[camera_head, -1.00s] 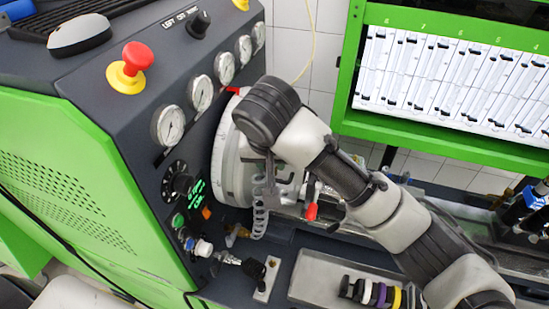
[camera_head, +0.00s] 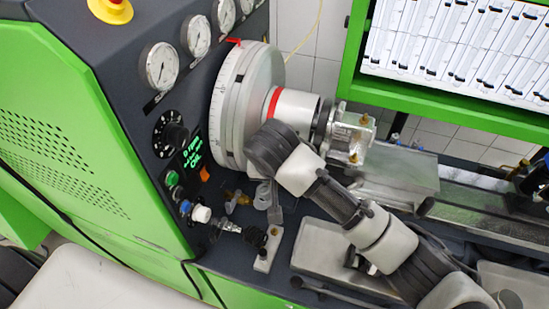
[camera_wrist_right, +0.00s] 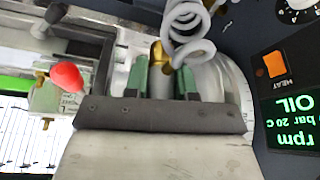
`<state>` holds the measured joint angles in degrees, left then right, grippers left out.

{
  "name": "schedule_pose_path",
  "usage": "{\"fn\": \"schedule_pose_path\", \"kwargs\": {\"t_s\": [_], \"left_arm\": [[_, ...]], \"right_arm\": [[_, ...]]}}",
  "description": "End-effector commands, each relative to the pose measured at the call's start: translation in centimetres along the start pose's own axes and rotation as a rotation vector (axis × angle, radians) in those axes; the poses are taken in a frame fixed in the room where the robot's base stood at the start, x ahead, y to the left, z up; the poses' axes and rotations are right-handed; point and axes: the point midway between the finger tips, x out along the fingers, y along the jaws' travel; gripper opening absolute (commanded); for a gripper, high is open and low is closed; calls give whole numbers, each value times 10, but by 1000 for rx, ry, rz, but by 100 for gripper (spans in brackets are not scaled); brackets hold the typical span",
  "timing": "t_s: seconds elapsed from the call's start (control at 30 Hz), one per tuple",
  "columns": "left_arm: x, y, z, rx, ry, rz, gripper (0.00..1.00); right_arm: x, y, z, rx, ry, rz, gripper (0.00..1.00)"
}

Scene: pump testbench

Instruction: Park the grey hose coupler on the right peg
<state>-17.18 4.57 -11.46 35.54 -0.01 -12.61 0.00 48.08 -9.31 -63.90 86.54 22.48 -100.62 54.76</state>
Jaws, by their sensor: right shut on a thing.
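My right gripper (camera_wrist_right: 162,82) is shut on the grey hose coupler (camera_wrist_right: 160,85), a short grey cylinder held between the two green finger pads in the right wrist view. A brass fitting (camera_wrist_right: 158,53) and a pale coiled hose (camera_wrist_right: 188,30) show just beyond it. In the head view my right arm reaches in from the lower right. Its wrist hides most of the gripper and coupler, low in front of the big grey drum (camera_head: 232,105). I cannot pick out the right peg for certain. My left gripper is not in view.
The green and dark control panel with gauges (camera_head: 160,66) stands close at left. A fitting with a black end (camera_head: 254,236) sticks out low on it. A grey tray (camera_head: 315,250) lies below my arm. The wrist view shows a red ball knob (camera_wrist_right: 66,77).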

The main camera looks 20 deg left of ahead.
Motion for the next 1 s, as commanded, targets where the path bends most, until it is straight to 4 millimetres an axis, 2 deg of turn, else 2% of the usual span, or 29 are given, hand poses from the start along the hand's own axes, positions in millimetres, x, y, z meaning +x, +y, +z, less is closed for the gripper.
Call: {"fn": "schedule_pose_path", "kwargs": {"t_s": [0.03, 0.6, 0.8, 1.0], "left_arm": [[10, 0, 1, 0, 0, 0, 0], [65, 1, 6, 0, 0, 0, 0], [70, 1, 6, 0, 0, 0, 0], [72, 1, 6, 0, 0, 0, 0]], "right_arm": [[18, 0, 8, 1, -3, 0, 0], [146, -1, 61, 1, -4, -3, 0], [173, -1, 72, 1, -2, -3, 0], [183, -1, 75, 1, 0, -4, 0]]}}
